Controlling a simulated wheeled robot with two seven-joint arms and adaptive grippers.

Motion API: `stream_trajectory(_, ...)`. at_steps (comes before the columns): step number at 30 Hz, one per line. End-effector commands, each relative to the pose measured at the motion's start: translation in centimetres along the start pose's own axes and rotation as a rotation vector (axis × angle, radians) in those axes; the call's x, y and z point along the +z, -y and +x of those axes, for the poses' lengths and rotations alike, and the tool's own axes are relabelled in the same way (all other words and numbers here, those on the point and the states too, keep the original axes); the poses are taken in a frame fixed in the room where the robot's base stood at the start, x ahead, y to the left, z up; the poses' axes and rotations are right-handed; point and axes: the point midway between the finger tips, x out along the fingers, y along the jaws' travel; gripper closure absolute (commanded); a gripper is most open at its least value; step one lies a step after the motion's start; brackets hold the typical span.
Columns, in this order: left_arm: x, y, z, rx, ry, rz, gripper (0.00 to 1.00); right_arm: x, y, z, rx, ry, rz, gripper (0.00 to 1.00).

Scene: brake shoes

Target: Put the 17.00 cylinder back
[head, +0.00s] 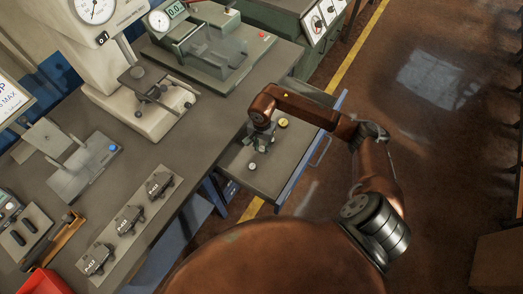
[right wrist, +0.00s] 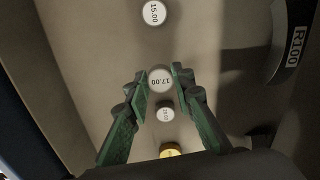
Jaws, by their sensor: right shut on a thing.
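The 17.00 cylinder (right wrist: 160,79) has a white round top with its label facing my right wrist camera. My right gripper (right wrist: 161,84) is shut on it, one green finger at each side. In the head view my right gripper (head: 262,145) is over the open drawer (head: 284,168), and the arm hides part of the drawer. I cannot tell whether the held cylinder touches the drawer floor. The 15.00 cylinder (right wrist: 154,13) stands apart from it in the right wrist view. My left gripper is not in view.
A smaller white-topped cylinder (right wrist: 165,114) and a yellow-topped cylinder (right wrist: 171,150) stand near the held one, in a row. The workbench (head: 195,150) beside the drawer carries gauges and a row of dark blocks (head: 128,219). Bare drawer floor shows around the cylinders.

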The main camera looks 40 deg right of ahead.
Motion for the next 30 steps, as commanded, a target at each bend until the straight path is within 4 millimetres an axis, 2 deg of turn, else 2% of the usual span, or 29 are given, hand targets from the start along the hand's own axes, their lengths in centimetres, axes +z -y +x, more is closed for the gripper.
stream_trajectory(3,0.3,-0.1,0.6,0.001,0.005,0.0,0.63,-0.1,-0.1,2.1,0.002,0.005,0.002,1.0)
stream_trajectory(6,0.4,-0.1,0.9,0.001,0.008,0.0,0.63,-0.1,0.0,3.3,0.002,0.004,0.002,1.0)
stream_trajectory(18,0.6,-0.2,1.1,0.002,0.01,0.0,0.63,-0.3,0.0,3.8,0.001,-0.001,0.0,1.0)
stream_trajectory(19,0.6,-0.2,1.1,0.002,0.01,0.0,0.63,-0.2,0.0,3.8,0.001,0.0,0.0,0.76)
stream_trajectory(26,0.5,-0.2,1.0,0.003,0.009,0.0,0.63,-0.2,0.0,3.6,0.0,0.0,0.0,0.61)
stream_trajectory(30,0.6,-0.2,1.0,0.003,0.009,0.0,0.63,-0.2,0.0,3.6,0.0,0.0,0.0,0.6)
